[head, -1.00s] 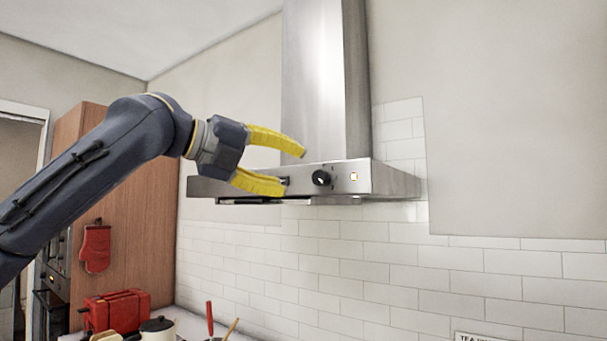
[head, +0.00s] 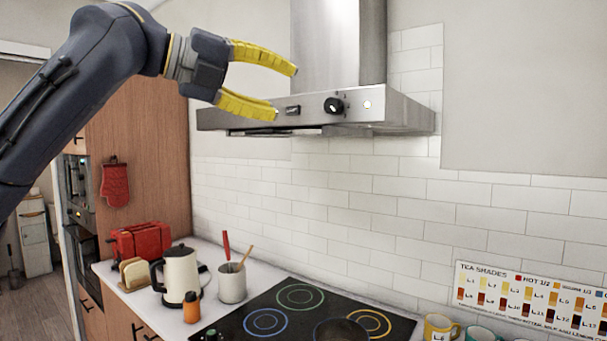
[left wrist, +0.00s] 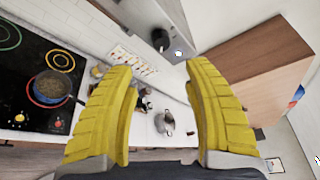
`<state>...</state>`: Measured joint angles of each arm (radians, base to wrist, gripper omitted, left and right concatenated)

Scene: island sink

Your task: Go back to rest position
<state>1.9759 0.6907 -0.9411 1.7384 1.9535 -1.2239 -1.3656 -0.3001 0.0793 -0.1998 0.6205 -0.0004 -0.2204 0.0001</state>
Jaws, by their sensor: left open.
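My left gripper (head: 285,92) is open and empty, its two yellow fingers pointing right in the head view. It is raised in front of the steel range hood (head: 385,115), near the hood's black knob (head: 334,105). A small light (head: 367,104) glows beside the knob. In the left wrist view the yellow fingers (left wrist: 160,112) stand wide apart with nothing between them, and the knob (left wrist: 160,38) shows beyond them. My right gripper is in neither view.
Below is a black cooktop (head: 262,303) with a pan (head: 341,331). A kettle (head: 181,274), red toaster (head: 142,242), utensil pot (head: 232,288) and orange bottle (head: 191,307) stand to its left. Mugs (head: 440,329) stand at right. The air right of the gripper below the hood is clear.

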